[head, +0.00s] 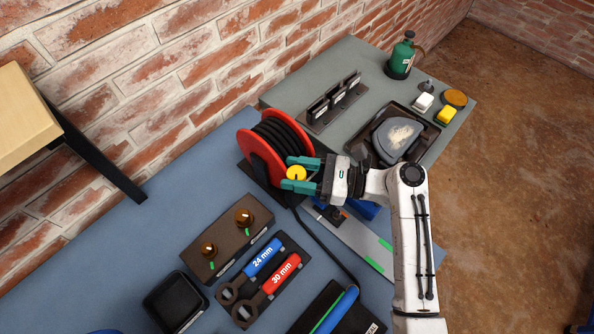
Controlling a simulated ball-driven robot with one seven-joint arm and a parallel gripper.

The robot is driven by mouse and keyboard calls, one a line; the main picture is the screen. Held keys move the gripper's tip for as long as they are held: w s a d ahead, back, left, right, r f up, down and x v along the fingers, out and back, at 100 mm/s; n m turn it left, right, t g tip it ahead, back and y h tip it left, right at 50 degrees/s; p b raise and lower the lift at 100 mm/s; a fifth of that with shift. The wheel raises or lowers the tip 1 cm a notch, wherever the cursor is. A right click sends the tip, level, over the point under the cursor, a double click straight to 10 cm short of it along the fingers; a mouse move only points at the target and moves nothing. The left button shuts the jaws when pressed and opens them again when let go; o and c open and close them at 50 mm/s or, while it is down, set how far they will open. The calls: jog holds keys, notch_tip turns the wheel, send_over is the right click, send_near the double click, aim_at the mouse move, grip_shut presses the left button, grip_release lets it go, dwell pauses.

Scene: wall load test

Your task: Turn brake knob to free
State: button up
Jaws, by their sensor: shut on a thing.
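One finger is above the knob and one below in the picture. Any mark showing the knob's setting is too small to make out. The black hose runs from the reel down over the bench.
A brown block with two brass fittings (244,216) and a holder with a blue 24 mm wrench (262,259) and a red 30 mm wrench (281,272) lie in front of the reel. Behind my gripper are a tray (433,134) and a green bottle (402,57). The brick wall stands behind.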

jog(key=shift+n+g, duration=0.4)
jog(key=shift+g, duration=0.2)
jog(key=o, duration=0.9)
jog(key=shift+o, duration=0.2)
jog(key=shift+d, duration=0.1)
jog(key=d+b, duration=0.1)
jog(key=d, duration=0.9)
jog(key=shift+d+b, duration=0.3)
jog(key=shift+d, duration=0.05)
